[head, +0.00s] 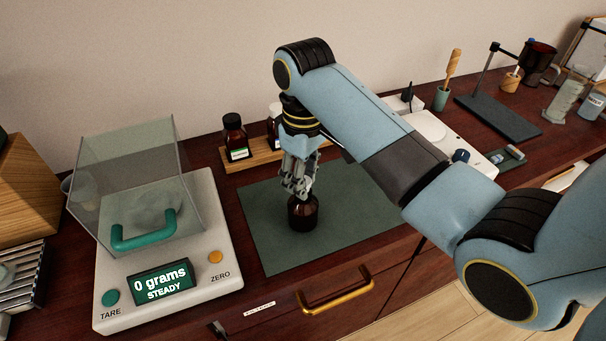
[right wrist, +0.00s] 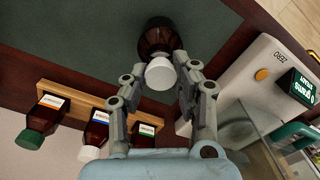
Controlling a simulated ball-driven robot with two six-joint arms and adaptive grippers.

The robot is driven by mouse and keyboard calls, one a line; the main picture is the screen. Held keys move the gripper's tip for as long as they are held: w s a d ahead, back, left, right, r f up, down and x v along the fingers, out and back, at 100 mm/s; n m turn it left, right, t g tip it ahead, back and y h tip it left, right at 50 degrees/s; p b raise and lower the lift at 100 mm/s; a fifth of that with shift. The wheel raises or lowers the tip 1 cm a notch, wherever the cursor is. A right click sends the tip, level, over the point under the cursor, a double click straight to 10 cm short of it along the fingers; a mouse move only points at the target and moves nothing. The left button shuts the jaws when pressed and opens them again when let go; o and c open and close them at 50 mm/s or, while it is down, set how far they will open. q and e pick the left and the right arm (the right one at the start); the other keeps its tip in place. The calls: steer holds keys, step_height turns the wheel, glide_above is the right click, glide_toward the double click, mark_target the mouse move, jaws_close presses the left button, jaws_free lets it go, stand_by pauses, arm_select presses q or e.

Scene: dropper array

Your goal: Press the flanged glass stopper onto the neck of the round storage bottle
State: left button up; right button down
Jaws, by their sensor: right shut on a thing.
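The round storage bottle (head: 303,216) is dark brown glass and stands upright on the green mat. It also shows in the right wrist view (right wrist: 158,36). A whitish stopper (right wrist: 160,73) sits in line with its neck in the right wrist view; whether it is fully seated I cannot tell. My right gripper (head: 299,190) points down directly above the bottle. In the right wrist view my right gripper (right wrist: 160,76) has its fingers on both sides of the stopper, shut on it. In the head view the fingers hide the stopper and neck. My left gripper is not in view.
A wooden rack (head: 256,157) with several brown bottles stands behind the mat (head: 262,238). A balance (head: 205,270) reading 0 grams, with a clear shield (head: 130,175), stands on the left. A white device (head: 440,135) is at right. The mat's front is clear.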

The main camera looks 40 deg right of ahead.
steer(key=shift+f, duration=0.35)
steer(key=c, duration=1)
jaws_free()
steer(key=shift+o, duration=0.2)
